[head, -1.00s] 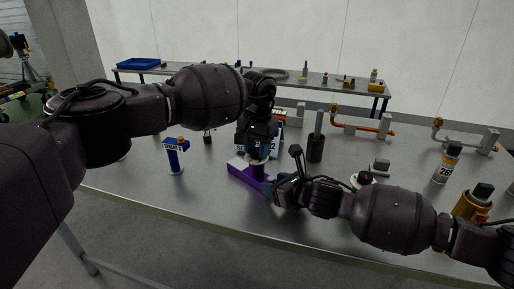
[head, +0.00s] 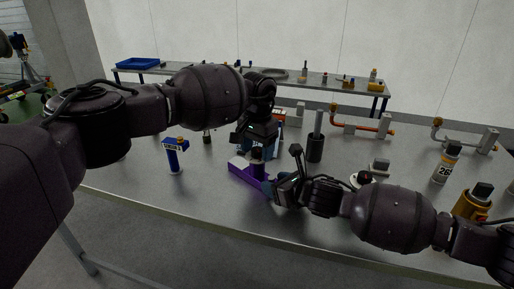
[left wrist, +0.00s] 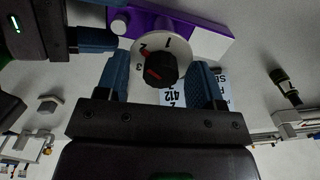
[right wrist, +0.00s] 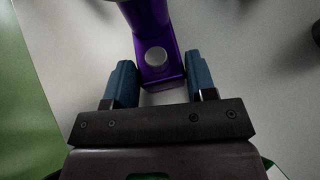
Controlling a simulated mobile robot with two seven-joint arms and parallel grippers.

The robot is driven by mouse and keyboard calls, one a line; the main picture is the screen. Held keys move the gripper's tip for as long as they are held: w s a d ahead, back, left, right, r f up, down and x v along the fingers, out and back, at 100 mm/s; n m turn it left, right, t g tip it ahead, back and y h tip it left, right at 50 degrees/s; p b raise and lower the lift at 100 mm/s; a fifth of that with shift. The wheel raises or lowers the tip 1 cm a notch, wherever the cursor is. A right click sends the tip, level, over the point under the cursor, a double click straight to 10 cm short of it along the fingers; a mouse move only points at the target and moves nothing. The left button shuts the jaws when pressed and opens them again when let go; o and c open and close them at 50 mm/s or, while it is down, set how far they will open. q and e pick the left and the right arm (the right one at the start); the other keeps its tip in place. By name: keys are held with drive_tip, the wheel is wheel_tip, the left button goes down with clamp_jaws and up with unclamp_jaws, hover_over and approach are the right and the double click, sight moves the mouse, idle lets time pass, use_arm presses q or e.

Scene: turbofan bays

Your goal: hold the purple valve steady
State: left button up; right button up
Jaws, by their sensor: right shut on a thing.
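The purple valve (head: 245,173) lies on the near table. In the left wrist view its purple body (left wrist: 205,29) carries a white numbered dial (left wrist: 140,49) with a black knob (left wrist: 160,70). My left gripper (head: 258,154) is above the valve, open; its blue fingers (left wrist: 160,78) stand either side of the knob with gaps. My right gripper (head: 270,188) is at the valve's near right end. In the right wrist view its fingers (right wrist: 160,80) flank the purple body (right wrist: 155,40), which has a round grey stud; it is shut on the valve. My grippers partly hide the valve in the head view.
A blue stand (head: 174,158) is left of the valve, a dark cylinder (head: 315,149) behind right. A bottle (head: 446,163) and an orange canister (head: 474,203) are at the right. Orange piping (head: 362,127) stands behind. The front left tabletop is clear.

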sight(257, 149)
use_arm(q)
drive_tip(key=shift+w+r, duration=0.1)
drive_tip(key=shift+r, duration=0.55)
use_arm(e)
drive_tip(key=shift+s+a, duration=0.1)
use_arm(q)
wheel_tip(257, 149, up, 11)
drive_tip(key=shift+f, duration=0.15)
use_arm(e)
drive_tip(key=o, duration=1.2)
drive_tip(key=shift+o, duration=0.2)
